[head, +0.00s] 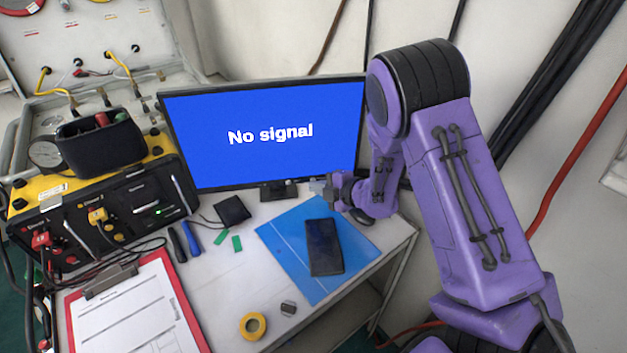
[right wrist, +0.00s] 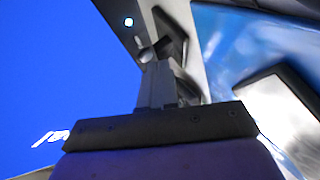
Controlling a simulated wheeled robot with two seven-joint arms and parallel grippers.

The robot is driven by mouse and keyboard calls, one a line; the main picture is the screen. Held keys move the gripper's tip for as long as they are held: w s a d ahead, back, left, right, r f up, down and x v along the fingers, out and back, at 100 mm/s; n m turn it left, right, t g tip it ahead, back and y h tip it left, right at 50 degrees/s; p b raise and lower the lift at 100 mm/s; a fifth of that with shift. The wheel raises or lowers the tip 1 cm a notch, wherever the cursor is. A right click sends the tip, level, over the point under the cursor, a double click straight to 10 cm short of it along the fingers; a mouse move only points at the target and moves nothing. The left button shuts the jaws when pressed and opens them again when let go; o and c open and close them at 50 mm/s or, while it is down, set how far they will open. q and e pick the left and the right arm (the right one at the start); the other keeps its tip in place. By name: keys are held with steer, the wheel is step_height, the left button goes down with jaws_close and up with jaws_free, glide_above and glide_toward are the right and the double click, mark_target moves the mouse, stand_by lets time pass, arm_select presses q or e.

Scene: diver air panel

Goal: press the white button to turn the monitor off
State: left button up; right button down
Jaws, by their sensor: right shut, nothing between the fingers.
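The monitor (head: 265,130) stands at the back of the table, its blue screen reading "No signal". The screen (right wrist: 50,70) also fills the left of the right wrist view. The white button, a small round bright spot (right wrist: 128,21), sits on the monitor's black lower bezel in that view; in the head view I cannot make it out. My right gripper (head: 327,187) is at the monitor's lower right edge, shut and empty. Its fingertips (right wrist: 152,50) show close to the button in the wrist view; I see no contact. My left gripper is not in view.
A blue folder (head: 285,238) with a black phone-like device (head: 323,247) lies below my right gripper. A yellow-black air panel (head: 100,215) and a red clipboard (head: 130,310) are at left. Yellow tape (head: 253,325) lies in front. A black wallet-like item (head: 232,210) lies before the monitor.

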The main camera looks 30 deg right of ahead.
steer(key=shift+w+d, duration=0.1)
steer(key=shift+w, duration=0.15)
steer(key=shift+s, duration=0.15)
stand_by(0.4)
steer(key=shift+s+a, duration=0.3)
steer(key=shift+s, duration=0.3)
steer(key=shift+s+a+b, duration=0.1)
steer(key=shift+s+a, duration=0.25)
steer(key=shift+s, duration=0.4)
steer(key=shift+s+a+b, duration=0.1)
steer(key=shift+s+a, duration=0.2)
steer(key=shift+s, duration=0.5)
steer(key=shift+s+a+b, duration=0.1)
steer(key=shift+s+a, duration=0.25)
steer(key=shift+s, duration=0.4)
steer(key=shift+r, duration=0.1)
